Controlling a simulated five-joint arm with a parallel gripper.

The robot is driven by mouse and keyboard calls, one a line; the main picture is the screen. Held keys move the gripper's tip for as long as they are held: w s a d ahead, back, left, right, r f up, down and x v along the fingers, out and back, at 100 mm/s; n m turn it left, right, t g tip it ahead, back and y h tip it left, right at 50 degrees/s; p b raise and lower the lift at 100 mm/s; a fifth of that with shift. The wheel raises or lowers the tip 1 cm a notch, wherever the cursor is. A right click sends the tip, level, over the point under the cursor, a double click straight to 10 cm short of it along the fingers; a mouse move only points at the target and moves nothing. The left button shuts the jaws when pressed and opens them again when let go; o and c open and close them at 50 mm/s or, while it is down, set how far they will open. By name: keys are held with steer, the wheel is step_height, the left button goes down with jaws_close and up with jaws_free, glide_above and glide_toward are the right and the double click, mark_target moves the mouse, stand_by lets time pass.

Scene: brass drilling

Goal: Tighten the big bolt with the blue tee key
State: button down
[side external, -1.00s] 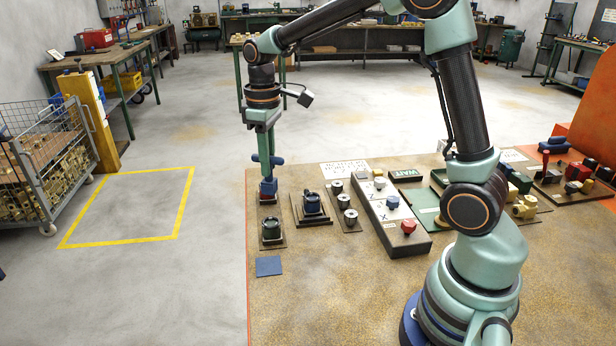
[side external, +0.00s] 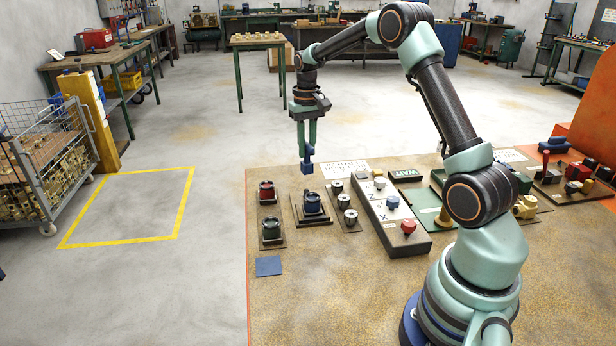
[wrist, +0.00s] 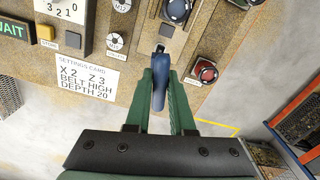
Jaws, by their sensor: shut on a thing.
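My gripper (side external: 306,146) is shut on the blue tee key (side external: 307,161) and holds it upright in the air above the back left of the bench. The wrist view shows the blue key (wrist: 159,94) between the green fingers. A red round fitting (side external: 267,192) stands to the left of the key, below it. A blue round fitting (side external: 312,204) sits on a dark stepped base, nearer the front and below the key. A green round fitting (side external: 271,228) stands in front of the red one. I cannot tell which part is the big bolt.
Several small silver-topped posts (side external: 345,201) stand on a plate to the right. Beyond them is a grey panel (side external: 394,226) with white, blue and red knobs. A settings card (wrist: 87,77) lies behind. A blue square (side external: 268,266) lies on bare bench at the front left.

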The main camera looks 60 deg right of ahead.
mark_target(307, 163)
steer(key=shift+f, duration=2.45)
steer(key=n, duration=0.7)
steer(key=shift+n, duration=0.3)
steer(key=n, duration=0.3)
steer(key=shift+n, duration=0.3)
steer(key=n, duration=0.4)
steer(key=shift+f, duration=1.05)
stand_by(0.6)
steer(key=shift+m, duration=1.2)
